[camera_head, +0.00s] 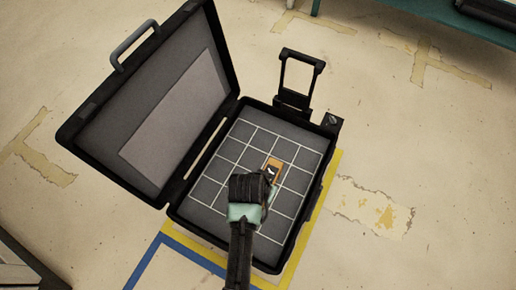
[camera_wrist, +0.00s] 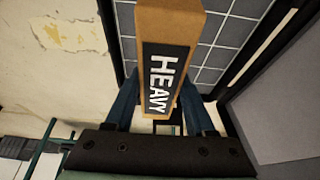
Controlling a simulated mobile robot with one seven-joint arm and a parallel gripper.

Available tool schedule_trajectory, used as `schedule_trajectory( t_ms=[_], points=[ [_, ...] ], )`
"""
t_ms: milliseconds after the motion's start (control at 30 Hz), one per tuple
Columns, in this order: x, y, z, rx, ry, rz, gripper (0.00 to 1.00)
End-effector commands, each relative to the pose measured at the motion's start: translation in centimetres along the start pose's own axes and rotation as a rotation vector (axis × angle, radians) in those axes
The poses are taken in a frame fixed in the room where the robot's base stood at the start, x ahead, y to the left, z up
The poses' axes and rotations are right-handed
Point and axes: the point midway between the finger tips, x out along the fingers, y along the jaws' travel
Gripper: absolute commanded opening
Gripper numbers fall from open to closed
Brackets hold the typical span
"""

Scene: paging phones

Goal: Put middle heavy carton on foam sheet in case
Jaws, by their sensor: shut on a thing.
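The heavy carton (camera_wrist: 170,25) is a brown box with a black label reading HEAVY, partly cut off at the top of the wrist view. My gripper (camera_wrist: 158,115) is shut on it, one blue finger on each side. In the head view the carton (camera_head: 273,165) shows just beyond my gripper (camera_head: 262,180), over the grey gridded foam sheet (camera_head: 240,135) in the open black case (camera_head: 184,208). My gripper hides part of the carton and foam. I cannot tell whether the carton touches the foam. No other carton shows in the case.
The case lid (camera_head: 90,120) stands open on the left, with a pale panel inside. A pull handle (camera_head: 300,70) rises at the case's far end. Yellow and blue floor tape (camera_head: 185,252) runs by the case. A teal bench (camera_head: 440,15) stands at the top right.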

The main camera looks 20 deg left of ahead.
Motion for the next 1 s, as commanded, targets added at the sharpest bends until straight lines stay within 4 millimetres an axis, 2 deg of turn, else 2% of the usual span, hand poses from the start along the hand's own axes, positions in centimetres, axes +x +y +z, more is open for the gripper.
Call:
schedule_trajectory(
  t_ms=[33, 300, 667, 1000],
  points=[
    [2.3, -0.4, 0.6, 0.000, 0.007, -0.002, 0.00],
    [7.0, -1.7, 2.0, 0.007, 0.012, 0.005, 0.00],
    [9.4, -2.3, 2.7, 0.009, 0.013, 0.009, 0.00],
    [14.2, -2.3, 4.7, 0.009, 0.013, 0.009, 0.00]
  ],
)
